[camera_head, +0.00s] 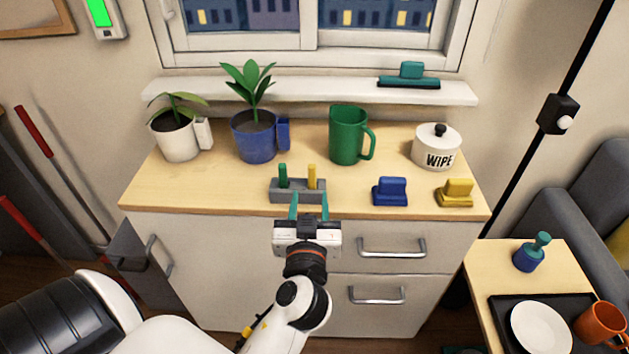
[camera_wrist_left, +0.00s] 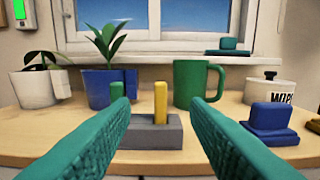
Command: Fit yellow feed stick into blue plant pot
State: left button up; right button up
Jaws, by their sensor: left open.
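The yellow feed stick (camera_head: 312,176) stands upright in the right part of a grey holder (camera_head: 298,196) near the cabinet top's front edge. A green stick (camera_head: 283,176) stands in the holder's left part. The blue plant pot (camera_head: 254,142) stands behind and to the left, with a leafy plant and a blue socket-like piece (camera_head: 284,134) on its right side. My left gripper (camera_head: 308,207) is open and empty in front of the holder. In the left wrist view the yellow stick (camera_wrist_left: 160,102) shows between its teal fingers (camera_wrist_left: 165,112). My right gripper is not in view.
A white plant pot (camera_head: 178,138) stands left of the blue pot. A green mug (camera_head: 348,136) and a white WIPE jar (camera_head: 436,148) stand to the right. A blue block (camera_head: 390,192) and a yellow block (camera_head: 455,193) lie near the front edge. The window sill (camera_head: 310,92) runs behind.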

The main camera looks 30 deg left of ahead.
aim_at(312, 172)
pick_arm(q)
jog(key=p+x, duration=0.1)
jog(key=x, duration=0.4)
jog(key=p+x, duration=0.1)
jog(key=x, duration=0.4)
jog(key=shift+w+f+p, duration=0.15)
jog(key=shift+p, duration=0.25)
grip_shut()
